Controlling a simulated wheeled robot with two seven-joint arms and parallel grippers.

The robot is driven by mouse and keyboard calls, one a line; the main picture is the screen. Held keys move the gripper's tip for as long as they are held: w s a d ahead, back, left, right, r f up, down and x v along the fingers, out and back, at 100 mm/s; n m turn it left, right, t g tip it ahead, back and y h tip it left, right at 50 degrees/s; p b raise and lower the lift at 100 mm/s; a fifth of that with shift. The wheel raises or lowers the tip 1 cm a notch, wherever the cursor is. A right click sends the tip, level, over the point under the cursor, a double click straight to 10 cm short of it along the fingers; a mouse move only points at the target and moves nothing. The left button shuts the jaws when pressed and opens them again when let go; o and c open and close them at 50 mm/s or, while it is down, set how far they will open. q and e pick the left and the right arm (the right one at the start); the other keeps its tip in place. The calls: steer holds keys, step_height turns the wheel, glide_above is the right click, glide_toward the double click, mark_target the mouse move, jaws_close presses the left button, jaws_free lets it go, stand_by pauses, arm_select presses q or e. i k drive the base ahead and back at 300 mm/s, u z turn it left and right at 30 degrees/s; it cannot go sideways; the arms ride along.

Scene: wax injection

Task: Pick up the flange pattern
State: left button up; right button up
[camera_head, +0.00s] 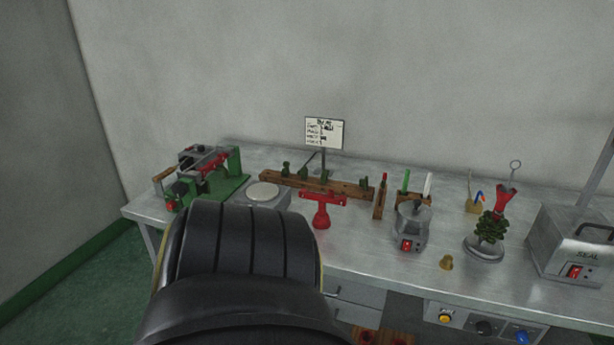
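Several small dark green wax pieces stand on a long wooden rack (335,187) at the back middle of the bench. I see one piece (286,168) at the rack's left, one (303,174) near the middle and one (365,184) at its right end. They are too small to tell which is the flange pattern. A red T-shaped stand (322,210) is in front of the rack, with nothing clearly resting on it. Neither of my grippers is in view.
On the metal bench (374,255) are a green injection machine (207,177), a round-topped grey device (267,194), a wax pot (411,226), a small brass cup (446,263), a dark green cluster (491,227) on a round base and a grey box (575,245). A black part of me hides the front left.

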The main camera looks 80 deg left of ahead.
mark_target(363, 182)
steer(key=u, duration=1.95)
